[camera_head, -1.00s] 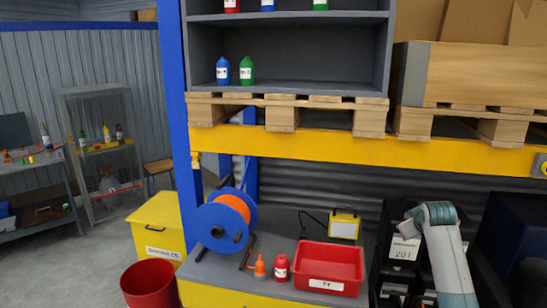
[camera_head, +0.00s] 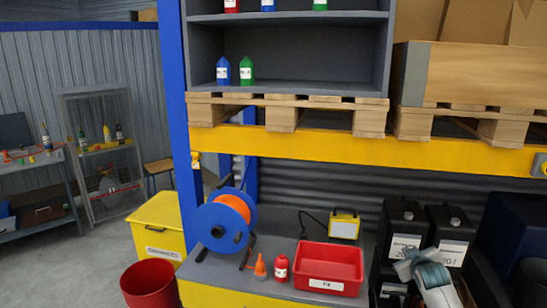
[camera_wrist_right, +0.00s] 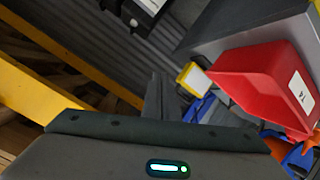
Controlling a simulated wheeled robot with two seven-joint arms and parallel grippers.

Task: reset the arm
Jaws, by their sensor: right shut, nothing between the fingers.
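My right arm (camera_head: 432,280) shows at the lower right of the head view, in front of black canisters, low and cut off by the bottom edge. I cannot make out its fingertips there. In the right wrist view my right gripper (camera_wrist_right: 157,97) has its grey fingers together, with nothing between them. Behind the fingers are grey corrugated wall, the red tray and a small yellow lamp. My left gripper is not in view.
A yellow beam (camera_head: 300,151) crosses above. Black canisters (camera_head: 450,228) stand right of the bench.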

